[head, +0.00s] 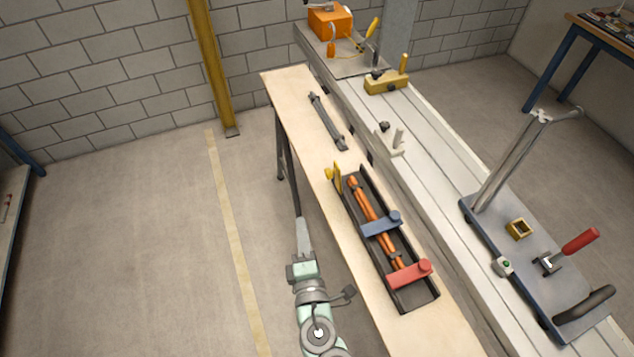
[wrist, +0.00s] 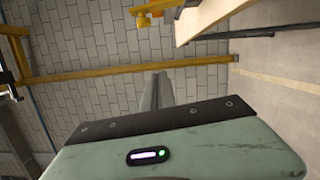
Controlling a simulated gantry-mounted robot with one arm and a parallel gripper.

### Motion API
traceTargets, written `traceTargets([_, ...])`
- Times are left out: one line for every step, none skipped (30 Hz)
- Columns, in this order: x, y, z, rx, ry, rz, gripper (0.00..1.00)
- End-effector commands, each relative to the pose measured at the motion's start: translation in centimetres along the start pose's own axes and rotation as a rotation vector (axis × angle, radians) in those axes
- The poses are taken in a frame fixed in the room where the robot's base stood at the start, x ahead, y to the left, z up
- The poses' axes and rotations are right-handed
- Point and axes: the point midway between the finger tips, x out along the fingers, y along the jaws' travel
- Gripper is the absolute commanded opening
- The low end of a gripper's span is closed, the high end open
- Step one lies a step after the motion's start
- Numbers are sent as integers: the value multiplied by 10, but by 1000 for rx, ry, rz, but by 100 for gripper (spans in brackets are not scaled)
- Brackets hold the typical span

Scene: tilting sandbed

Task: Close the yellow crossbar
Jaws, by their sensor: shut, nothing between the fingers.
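The yellow crossbar (head: 337,178) stands up at the far left corner of a dark tray (head: 431,297), with a round yellow knob on its left. It does not lie across the tray, unlike the blue crossbar (head: 381,224) and red crossbar (head: 410,275). An orange jointed piece (head: 365,205) lies lengthwise in the tray, under the blue bar. My gripper (head: 299,222) is shut and empty, left of the wooden table and nearer the camera than the yellow crossbar, apart from it. The wrist view shows its narrow grey fingers (wrist: 160,77) pointing towards the block wall.
The tray sits on a narrow wooden table (head: 290,84). A dark bar (head: 326,122) lies beyond it. A metal bench (head: 445,185) with clamps and a blue-grey plate runs along the right. The floor left of the table is clear, up to a yellow post (head: 208,65).

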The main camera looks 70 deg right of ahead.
Motion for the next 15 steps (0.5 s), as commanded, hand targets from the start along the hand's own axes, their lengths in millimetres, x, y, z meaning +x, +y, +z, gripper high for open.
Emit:
traceTargets([-1,6,8,-10,-25,11,0])
traceTargets([-1,7,12,-14,-39,14,0])
traceTargets([-1,9,16,-17,-52,18,0])
traceTargets([0,10,18,-18,-58,19,0])
traceTargets([2,10,19,-19,-61,21,0])
traceTargets([5,11,19,-19,-63,22,0])
traceTargets([8,11,19,-19,-62,22,0])
traceTargets([12,11,19,-19,-61,23,0])
traceTargets([17,11,19,-19,-61,22,0])
traceTargets([22,10,20,-19,-61,21,0])
traceTargets([27,10,21,-19,-62,20,0])
traceTargets([34,10,21,-21,-63,21,0])
traceTargets([40,11,22,-20,-64,22,0])
traceTargets([46,12,21,-18,-62,23,0])
traceTargets([54,12,21,-16,-60,22,0])
